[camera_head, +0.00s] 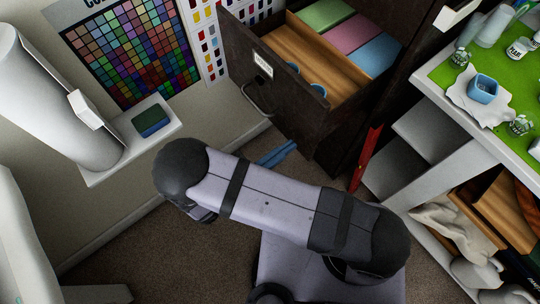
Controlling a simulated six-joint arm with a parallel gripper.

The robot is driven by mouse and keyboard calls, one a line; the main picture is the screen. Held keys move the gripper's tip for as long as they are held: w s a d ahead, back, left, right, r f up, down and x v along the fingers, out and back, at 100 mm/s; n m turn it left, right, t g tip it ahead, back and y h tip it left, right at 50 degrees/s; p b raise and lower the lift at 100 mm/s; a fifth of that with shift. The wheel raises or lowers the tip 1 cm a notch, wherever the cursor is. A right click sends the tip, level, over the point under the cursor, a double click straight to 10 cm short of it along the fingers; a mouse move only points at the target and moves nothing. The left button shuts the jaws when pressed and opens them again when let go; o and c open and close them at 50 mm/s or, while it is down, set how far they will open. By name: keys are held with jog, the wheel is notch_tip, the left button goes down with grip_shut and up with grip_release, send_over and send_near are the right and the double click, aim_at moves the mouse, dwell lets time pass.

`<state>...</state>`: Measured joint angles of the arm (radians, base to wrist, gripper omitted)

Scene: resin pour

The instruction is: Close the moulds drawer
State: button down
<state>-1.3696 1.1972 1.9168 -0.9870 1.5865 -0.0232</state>
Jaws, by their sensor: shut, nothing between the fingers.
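The moulds drawer (287,93) stands pulled out from the dark cabinet, its contents open to view. Its dark front has a pale label (263,65), with unreadable text, and a metal bar handle (257,101). Blue round items (319,89) lie inside behind the front. My arm crosses the middle of the picture and hides most of my gripper. What look like its blue fingertips (275,154) show past the arm's upper edge, shut and empty, below the drawer front in the picture. I cannot tell if they touch it.
Green, pink and blue blocks (351,35) sit at the cabinet's back. A red object (367,157) leans by the cabinet. A white workbench (443,109) with a green mat, jars and a blue cup (482,89) stands right. A small white shelf (128,150) is left. Carpet (150,245) is open lower left.

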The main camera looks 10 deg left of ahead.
aim_at(304, 136)
jog(key=shift+p+x, duration=0.3)
jog(key=shift+x, duration=1.35)
jog(key=x, duration=2.6)
jog(key=shift+w+d+f, duration=0.15)
jog(key=shift+w+d, duration=0.1)
jog(key=shift+d, duration=0.05)
jog(key=shift+w+d, duration=0.3)
jog(key=shift+w, duration=0.05)
jog(key=shift+r, duration=0.2)
jog(key=shift+w+r, duration=0.1)
